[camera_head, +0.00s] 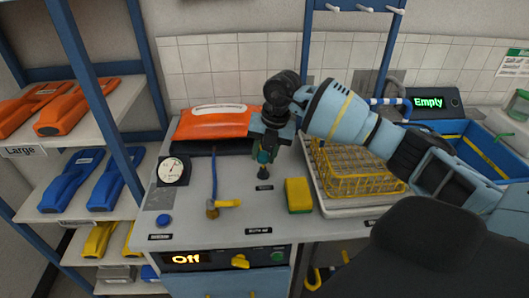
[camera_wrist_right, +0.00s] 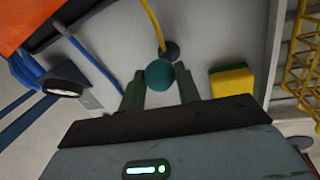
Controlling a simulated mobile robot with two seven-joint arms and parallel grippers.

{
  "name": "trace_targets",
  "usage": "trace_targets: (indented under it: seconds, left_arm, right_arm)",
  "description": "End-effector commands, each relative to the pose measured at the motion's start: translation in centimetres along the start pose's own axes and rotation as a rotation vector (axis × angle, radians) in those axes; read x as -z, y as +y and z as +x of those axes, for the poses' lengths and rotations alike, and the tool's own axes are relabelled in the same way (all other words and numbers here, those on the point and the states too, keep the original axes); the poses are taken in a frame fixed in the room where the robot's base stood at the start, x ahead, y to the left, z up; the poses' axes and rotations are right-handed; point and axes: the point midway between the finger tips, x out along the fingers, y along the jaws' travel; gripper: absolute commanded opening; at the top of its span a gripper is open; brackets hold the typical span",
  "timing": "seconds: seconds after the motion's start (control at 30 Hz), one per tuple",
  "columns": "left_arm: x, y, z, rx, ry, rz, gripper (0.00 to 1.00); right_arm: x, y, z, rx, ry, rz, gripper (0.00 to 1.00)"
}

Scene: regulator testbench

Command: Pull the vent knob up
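The vent knob, which I take to be the round teal ball (camera_wrist_right: 159,74), shows in the right wrist view between the two fingers of my right gripper (camera_wrist_right: 160,88). The fingers lie close along both its sides. I cannot tell whether they touch it. In the head view my right gripper (camera_head: 264,152) points down at the bench. A dark fitting (camera_head: 263,172) stands right below the fingertips. The gripper hides most of the knob there. My left gripper is in neither view.
The sponge (camera_head: 298,195) and the wire basket (camera_head: 360,170) stand to the right. The orange bag (camera_head: 214,121) lies behind. The front panel display (camera_head: 187,258) reads Off.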

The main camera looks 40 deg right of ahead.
Motion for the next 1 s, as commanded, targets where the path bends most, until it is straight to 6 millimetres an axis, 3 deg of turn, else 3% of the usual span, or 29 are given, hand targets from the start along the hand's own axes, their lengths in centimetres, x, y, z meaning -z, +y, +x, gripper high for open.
trace_targets:
  seconds: [0.03, 0.2, 0.37, 0.63, 0.93, 0.97, 1.0]
  left_arm:
    - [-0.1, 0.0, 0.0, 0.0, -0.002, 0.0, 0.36]
    - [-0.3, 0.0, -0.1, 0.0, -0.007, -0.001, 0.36]
    - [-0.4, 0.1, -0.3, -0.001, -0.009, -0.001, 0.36]
    - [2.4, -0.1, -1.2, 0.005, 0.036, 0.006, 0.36]
    - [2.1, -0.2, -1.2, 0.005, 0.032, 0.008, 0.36]
    - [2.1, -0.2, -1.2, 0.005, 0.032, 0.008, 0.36]
    - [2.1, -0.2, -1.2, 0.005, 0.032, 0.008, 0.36]
  right_arm:
    - [0.0, 0.0, 0.0, 0.0, 0.0, 0.0, 0.19]
    - [0.0, 0.0, 0.0, 0.0, 0.0, 0.0, 0.0]
    - [0.0, 0.1, -0.3, 0.0, 0.0, 0.0, 0.0]
    - [0.0, 0.8, -3.5, -0.004, -0.004, -0.001, 0.0]
    - [-0.1, 0.8, -3.4, -0.003, -0.001, 0.0, 0.0]
    - [-0.1, 0.8, -3.4, -0.003, -0.001, 0.0, 0.35]
    - [-0.1, 0.8, -3.4, -0.004, -0.002, 0.0, 0.4]
